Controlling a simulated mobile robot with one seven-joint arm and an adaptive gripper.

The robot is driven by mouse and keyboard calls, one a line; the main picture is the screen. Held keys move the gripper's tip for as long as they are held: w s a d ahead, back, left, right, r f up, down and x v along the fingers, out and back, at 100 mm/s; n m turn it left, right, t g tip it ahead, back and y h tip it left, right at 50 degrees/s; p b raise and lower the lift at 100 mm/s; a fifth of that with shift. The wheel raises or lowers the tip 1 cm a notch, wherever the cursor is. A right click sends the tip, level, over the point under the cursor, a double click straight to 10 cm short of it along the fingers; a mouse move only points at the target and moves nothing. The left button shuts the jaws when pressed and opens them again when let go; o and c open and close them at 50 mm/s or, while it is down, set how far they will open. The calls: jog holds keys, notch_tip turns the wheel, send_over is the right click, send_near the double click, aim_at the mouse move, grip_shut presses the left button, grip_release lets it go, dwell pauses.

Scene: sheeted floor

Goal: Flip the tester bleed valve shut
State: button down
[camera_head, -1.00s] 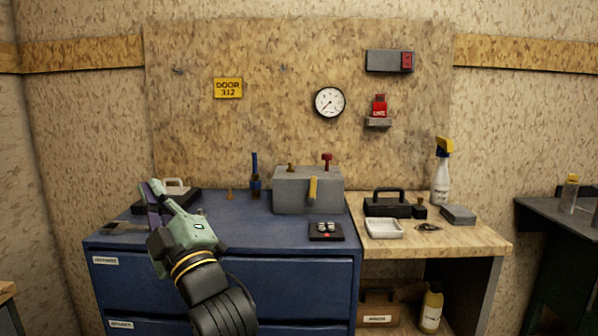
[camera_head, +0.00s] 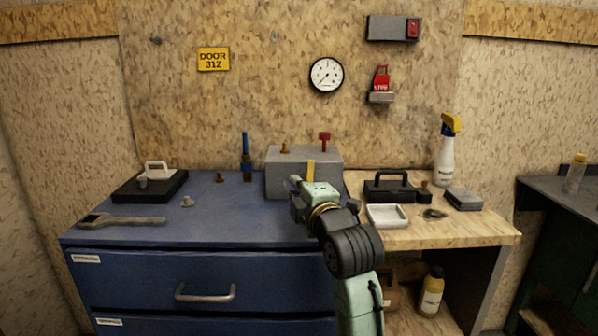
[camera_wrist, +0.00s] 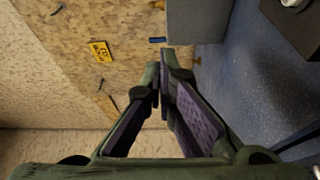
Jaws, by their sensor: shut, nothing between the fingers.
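The tester looks to be the grey box (camera_head: 281,180) on the blue cabinet top; its side also shows in the wrist view (camera_wrist: 197,22). A yellow lever (camera_head: 311,167) is on its front face, its lower part hidden by my gripper. A red T-shaped handle (camera_head: 325,139) and a brass fitting (camera_head: 285,148) stand on top. I cannot tell for sure which is the bleed valve. My gripper (camera_head: 296,187) is shut and empty, in front of the box just below the lever; contact cannot be told. Its fingers also show in the wrist view (camera_wrist: 160,72).
A wrench (camera_head: 125,221), a black tray (camera_head: 175,187) and small fittings lie on the left cabinet top. A blue-handled tool (camera_head: 246,160) stands left of the box. The wooden bench (camera_head: 475,228) at right holds a black case (camera_head: 390,191), a white tray (camera_head: 387,217) and a spray bottle (camera_head: 446,160).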

aim_at(310, 173)
jog(key=shift+w+d+p, duration=0.2)
jog(key=shift+w+p, duration=0.95)
jog(key=shift+w, duration=1.2)
jog(key=shift+w+d+p, duration=0.15)
jog(key=shift+w+p, duration=0.95)
jog(key=shift+w, duration=1.2)
